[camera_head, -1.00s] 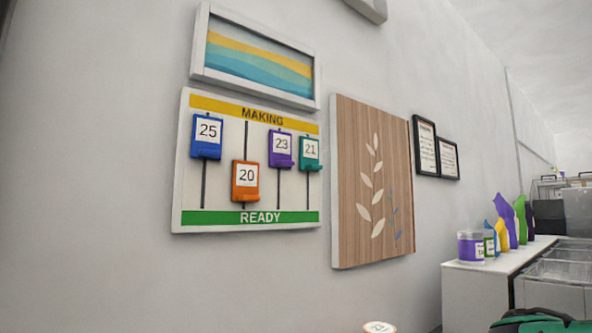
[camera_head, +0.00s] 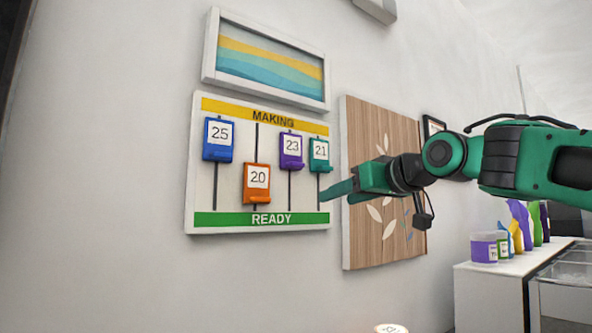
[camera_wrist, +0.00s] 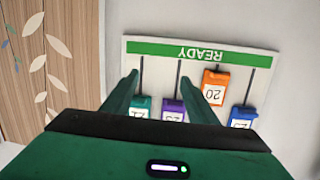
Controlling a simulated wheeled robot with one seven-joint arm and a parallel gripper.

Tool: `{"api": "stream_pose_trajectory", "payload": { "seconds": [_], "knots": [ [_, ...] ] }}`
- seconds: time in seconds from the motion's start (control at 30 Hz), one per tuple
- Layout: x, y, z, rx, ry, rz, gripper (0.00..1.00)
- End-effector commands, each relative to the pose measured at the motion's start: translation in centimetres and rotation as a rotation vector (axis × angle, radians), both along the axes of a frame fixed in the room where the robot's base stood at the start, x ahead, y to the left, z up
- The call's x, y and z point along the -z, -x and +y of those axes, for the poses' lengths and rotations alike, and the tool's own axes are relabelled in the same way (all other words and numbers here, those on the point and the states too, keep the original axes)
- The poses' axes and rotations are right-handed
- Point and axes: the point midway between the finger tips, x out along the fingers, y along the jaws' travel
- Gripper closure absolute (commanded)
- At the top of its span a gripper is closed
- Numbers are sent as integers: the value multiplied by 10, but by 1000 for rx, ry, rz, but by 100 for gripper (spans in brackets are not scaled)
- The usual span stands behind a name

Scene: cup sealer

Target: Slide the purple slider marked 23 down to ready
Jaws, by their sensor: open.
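The purple slider marked 23 (camera_head: 291,149) sits high on its track, near the yellow MAKING band (camera_head: 262,113) of the white board (camera_head: 226,190). The green READY band (camera_head: 258,219) runs along the bottom. My gripper (camera_head: 324,196) is open and empty at the board's lower right, below the slider's height. The wrist view is upside down relative to the board. I cannot tell the gap to the board.
A teal slider 21 (camera_head: 319,151) is just right of the purple one, also high. Orange slider 20 (camera_head: 257,180) is lower on the left, and blue slider 25 (camera_head: 218,136) is far left. A wooden leaf panel (camera_head: 361,232) hangs right of the board.

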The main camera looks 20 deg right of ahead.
Motion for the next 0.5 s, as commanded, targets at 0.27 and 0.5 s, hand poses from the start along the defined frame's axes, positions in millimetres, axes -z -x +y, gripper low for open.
{"api": "stream_pose_trajectory", "payload": {
  "seconds": [0.27,0.5],
  "knots": [
    [-82,8,37,-98,3,-187,47],
    [-82,-20,48,-101,4,-188,47]
  ]
}}
